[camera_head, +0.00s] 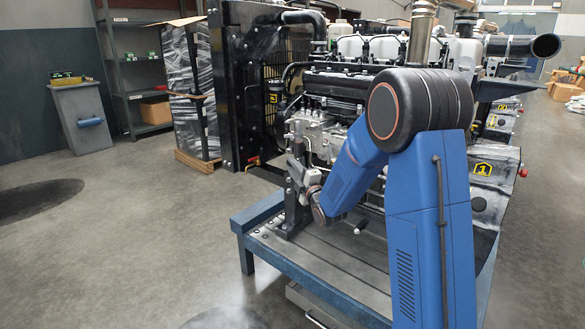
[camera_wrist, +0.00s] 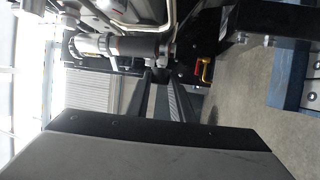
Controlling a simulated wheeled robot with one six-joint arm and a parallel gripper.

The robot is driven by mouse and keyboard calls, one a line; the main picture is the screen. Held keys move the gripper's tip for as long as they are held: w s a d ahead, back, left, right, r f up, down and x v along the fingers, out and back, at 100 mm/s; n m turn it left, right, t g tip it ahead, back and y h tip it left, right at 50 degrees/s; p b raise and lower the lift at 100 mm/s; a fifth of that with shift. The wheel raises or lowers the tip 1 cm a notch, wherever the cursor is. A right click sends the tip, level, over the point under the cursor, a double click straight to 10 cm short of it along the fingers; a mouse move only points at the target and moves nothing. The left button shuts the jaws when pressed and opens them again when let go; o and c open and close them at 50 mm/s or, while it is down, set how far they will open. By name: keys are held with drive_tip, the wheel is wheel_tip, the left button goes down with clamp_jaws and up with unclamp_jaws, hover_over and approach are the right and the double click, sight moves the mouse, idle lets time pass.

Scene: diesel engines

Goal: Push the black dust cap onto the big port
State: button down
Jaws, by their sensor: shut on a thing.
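My gripper (camera_wrist: 164,76) is at the near side of the engine, below the rocker covers, also seen small in the head view (camera_head: 297,160). Its two dark fingers are close together, shut on a small dark thing that I take for the black dust cap. The cap is hardly visible between the fingertips and the dark parts behind. I cannot tell the big port for certain in either view, nor whether the cap touches it. In the wrist view, a silver fitting with a dark sleeve (camera_wrist: 130,47) lies just past the fingertips.
A black upright bracket (camera_head: 294,205) stands close by my gripper. A red and yellow handle (camera_wrist: 204,70) is right of the fingers.

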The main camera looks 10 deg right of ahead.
drive_tip(key=shift+w+d, duration=0.1)
idle(0.3)
drive_tip(key=c, duration=1.5)
unclamp_jaws()
drive_tip(key=shift+c, duration=0.2)
drive_tip(key=v, duration=0.7)
